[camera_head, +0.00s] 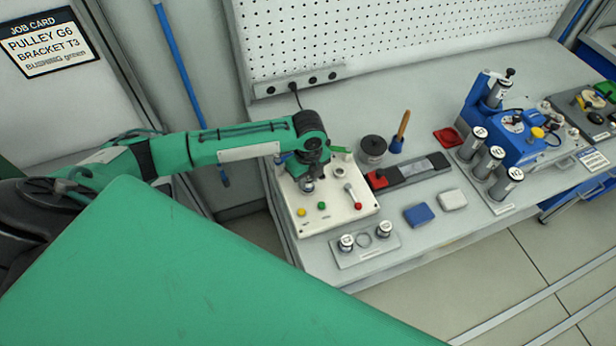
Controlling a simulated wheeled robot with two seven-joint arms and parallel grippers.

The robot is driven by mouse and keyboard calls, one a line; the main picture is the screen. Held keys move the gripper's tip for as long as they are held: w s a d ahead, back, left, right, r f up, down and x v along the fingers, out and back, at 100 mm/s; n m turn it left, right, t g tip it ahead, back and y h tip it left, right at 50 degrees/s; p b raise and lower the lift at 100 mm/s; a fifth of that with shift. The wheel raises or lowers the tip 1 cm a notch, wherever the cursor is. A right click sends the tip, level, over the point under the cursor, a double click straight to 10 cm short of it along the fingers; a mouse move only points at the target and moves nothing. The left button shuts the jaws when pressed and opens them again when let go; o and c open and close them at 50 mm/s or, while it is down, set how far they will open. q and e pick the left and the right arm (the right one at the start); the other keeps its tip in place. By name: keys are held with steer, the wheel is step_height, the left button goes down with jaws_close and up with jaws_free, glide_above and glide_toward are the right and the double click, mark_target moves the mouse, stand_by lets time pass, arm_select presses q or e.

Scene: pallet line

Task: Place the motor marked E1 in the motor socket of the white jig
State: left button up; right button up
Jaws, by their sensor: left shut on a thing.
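The white jig (325,217) stands on the left part of the bench, with yellow, green and red knobs or buttons on its top. My left gripper (308,178) points down over the jig's far left part, shut on a small silver cylinder, which looks like a motor (307,187). Its marking is hidden, and I cannot tell whether it touches the jig. The motor socket cannot be made out for certain; a round fitting (339,172) shows just right of the gripper. A small tray (372,251) in front holds two short white-topped cylinders with an empty ring between them. My right gripper is out of view.
Right of the jig are a dark round jar (373,146), a wooden-handled tool (402,130) and a dark rail with a red block (378,179). Blue (419,215) and white (452,200) blocks lie in front. Several tall cylinders stand beside a blue machine (530,145).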

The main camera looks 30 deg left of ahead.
arm_select(q)
steer(key=shift+f, duration=0.35)
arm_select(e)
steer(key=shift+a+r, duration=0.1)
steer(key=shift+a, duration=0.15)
arm_select(q)
steer(key=shift+f, duration=0.2)
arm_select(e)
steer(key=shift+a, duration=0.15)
arm_select(q)
steer(key=o, duration=1)
steer(key=shift+r, duration=0.15)
